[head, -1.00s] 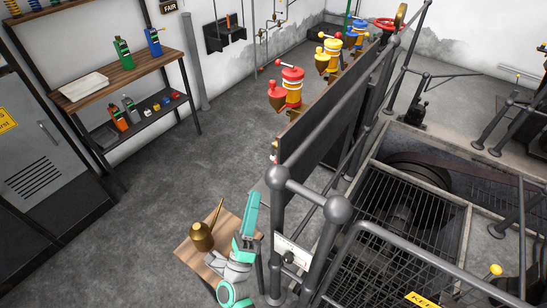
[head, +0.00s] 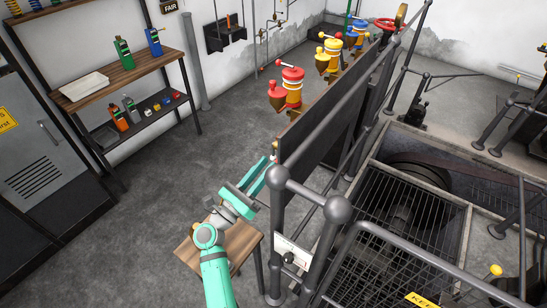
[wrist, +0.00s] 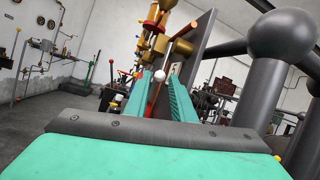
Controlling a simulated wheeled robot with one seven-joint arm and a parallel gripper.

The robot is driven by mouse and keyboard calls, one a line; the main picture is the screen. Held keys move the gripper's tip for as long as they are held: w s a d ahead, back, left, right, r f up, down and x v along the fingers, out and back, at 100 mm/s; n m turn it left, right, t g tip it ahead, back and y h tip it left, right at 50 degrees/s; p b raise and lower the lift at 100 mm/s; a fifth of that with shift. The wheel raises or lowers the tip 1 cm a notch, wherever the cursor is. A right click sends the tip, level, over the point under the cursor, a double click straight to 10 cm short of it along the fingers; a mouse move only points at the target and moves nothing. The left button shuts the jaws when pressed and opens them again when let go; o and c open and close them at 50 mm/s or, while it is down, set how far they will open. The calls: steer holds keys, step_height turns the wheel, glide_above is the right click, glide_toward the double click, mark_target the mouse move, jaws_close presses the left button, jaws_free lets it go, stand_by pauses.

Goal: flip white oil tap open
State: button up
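In the wrist view a small white ball knob (wrist: 160,76) shows between the tips of my gripper (wrist: 157,80), close to the edge of the dark panel. Its tap body is hard to make out against the brass and red parts behind it. A gap is visible between the two green fingers, and I see no contact with the knob. In the head view my gripper (head: 262,174) points up and right beside the near end of the panel (head: 330,105). There, the white tap is not clearly visible.
Red (head: 291,88), yellow (head: 332,52) and blue oilers (head: 353,38) line the panel farther back. A grey railing with a ball joint (head: 338,209) stands right of my gripper. A wooden table (head: 240,245) is under my arm. The floor to the left is clear.

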mark_target(273, 155)
steer(key=shift+x, duration=2.15)
jaws_close()
